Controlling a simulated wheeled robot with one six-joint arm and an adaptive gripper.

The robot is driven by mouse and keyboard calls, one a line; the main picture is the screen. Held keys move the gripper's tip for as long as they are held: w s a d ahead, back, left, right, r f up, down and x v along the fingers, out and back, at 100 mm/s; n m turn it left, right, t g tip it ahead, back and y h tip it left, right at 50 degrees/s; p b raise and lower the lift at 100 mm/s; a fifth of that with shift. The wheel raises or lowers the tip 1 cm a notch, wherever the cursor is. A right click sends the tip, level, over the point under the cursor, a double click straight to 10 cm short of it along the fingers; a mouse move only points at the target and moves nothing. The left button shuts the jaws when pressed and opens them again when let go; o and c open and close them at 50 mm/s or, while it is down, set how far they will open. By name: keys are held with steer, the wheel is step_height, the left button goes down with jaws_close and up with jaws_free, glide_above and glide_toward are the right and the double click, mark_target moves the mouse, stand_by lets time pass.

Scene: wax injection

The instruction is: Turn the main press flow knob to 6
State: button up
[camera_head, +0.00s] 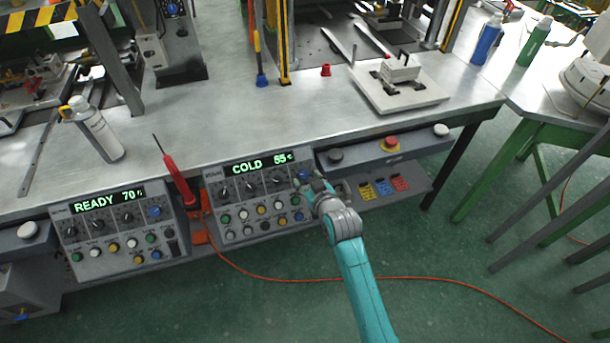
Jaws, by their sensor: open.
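The control panel reading "COLD 55" (236,210) is on the front of the bench. It has a row of black knobs (250,187) and a blue knob (303,176) at the row's right end. A second panel reading "READY 70" (90,237) stands to the left, with black knobs and a blue knob (154,211). The labels are too small to read, so I cannot tell which is the flow knob or its setting. My gripper (308,187) is open at the right end of the COLD panel, close to its blue knob. I cannot tell whether they touch.
A red tool (176,180) stands between the panels. Round buttons and a red stop button (390,144) line the bench edge at right. Red, blue and yellow tags (383,187) lie below. An orange cable (350,279) crosses the floor. A white bottle (96,130) stands at left.

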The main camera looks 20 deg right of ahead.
mark_target(304, 175)
steer(key=shift+x, duration=1.75)
jaws_close()
